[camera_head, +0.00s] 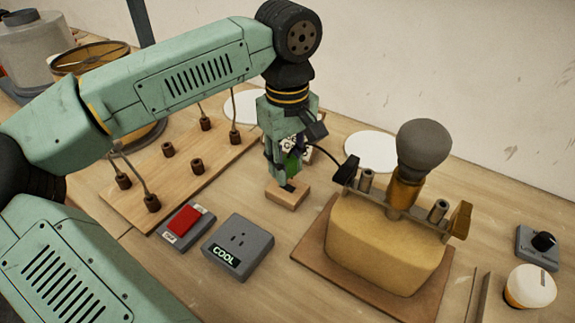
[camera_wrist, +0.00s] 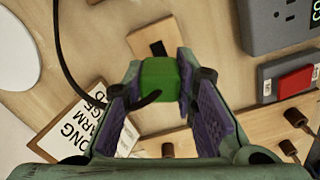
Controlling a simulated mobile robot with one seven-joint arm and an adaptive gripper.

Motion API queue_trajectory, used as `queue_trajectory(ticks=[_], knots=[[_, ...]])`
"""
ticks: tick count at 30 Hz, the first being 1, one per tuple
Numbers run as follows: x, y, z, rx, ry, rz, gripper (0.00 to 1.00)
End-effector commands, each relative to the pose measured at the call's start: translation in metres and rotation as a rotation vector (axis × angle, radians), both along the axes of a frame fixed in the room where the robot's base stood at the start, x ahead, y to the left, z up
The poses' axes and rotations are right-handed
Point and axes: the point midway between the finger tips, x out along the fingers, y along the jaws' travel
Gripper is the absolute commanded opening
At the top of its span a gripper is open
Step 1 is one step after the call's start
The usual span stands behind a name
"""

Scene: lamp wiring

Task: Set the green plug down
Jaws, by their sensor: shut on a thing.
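My gripper (camera_wrist: 160,95) is shut on the green plug (camera_wrist: 159,78), which sits between its two purple-padded fingers in the wrist view. In the head view my gripper (camera_head: 287,165) points down and the green plug (camera_head: 292,163) shows partly behind the fingers. A small wooden block with a dark slot (camera_head: 287,194) lies on the table just below the fingertips; it also shows beyond the plug in the wrist view (camera_wrist: 145,42). Whether the plug touches the block is unclear. A dark cord (camera_wrist: 66,60) runs from the plug.
A grey outlet box marked COOL (camera_head: 238,246) and a red switch (camera_head: 184,222) stand in front. The lamp (camera_head: 390,230) with its grey bulb is at right. A wooden board with several pegs (camera_head: 180,180) is at left. White discs lie behind.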

Motion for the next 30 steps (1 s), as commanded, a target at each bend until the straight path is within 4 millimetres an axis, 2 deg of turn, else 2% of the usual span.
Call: queue_trajectory(ticks=[4, 15, 16, 24, 30], knots=[[-0.001, 0.0, -0.016, 0.0, 0.0, 0.0, 0.0], [0.0, 0.0, -0.023, -0.001, -0.001, 0.001, 0.0], [0.0, 0.0, -0.021, -0.001, -0.001, 0.001, 0.28], [-0.001, 0.0, -0.021, 0.0, 0.0, 0.001, 0.46], [-0.001, 0.0, -0.021, 0.0, 0.0, 0.001, 0.46]])
